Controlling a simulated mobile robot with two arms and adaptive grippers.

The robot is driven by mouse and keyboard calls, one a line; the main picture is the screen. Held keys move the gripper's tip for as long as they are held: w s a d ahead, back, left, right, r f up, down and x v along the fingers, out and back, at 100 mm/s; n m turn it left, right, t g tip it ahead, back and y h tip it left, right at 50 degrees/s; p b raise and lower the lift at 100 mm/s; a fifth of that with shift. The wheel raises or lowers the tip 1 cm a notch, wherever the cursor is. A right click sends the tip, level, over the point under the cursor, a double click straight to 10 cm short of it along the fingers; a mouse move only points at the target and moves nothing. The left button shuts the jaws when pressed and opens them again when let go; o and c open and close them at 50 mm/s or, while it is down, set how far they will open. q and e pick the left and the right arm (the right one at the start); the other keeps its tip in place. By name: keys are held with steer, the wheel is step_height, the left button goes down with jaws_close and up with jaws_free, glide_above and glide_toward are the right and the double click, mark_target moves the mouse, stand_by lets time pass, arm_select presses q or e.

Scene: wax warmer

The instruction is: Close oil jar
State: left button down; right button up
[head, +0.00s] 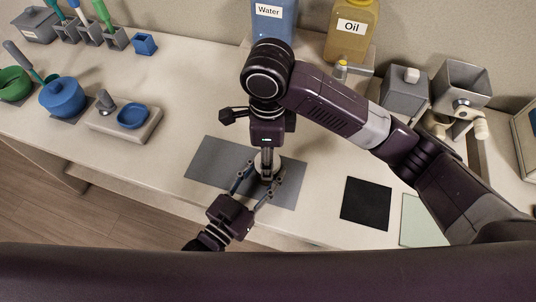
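A small, pale grey round object (288,166), possibly the jar, stands on the dark grey mat (215,160). It is mostly hidden by my grippers. My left gripper (261,179) comes in from the front with its fingers spread to both sides of this object. I cannot tell whether they press on it. My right gripper (267,168) points straight down over the same spot. Its fingertips overlap the object, and I cannot tell whether they hold a lid. A yellow container labelled Oil (352,40) stands at the back.
A blue Water container (272,22) stands beside the Oil one. Blue (62,98) and green (14,84) pots and a stand with a blue dish (133,116) are at left. A black mat (366,203) lies bare at right. Grey devices (404,92) stand behind my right arm.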

arm_select(q)
steer(key=shift+f, duration=0.1)
arm_select(e)
steer(key=shift+o, duration=1.3)
steer(key=shift+c, duration=0.5)
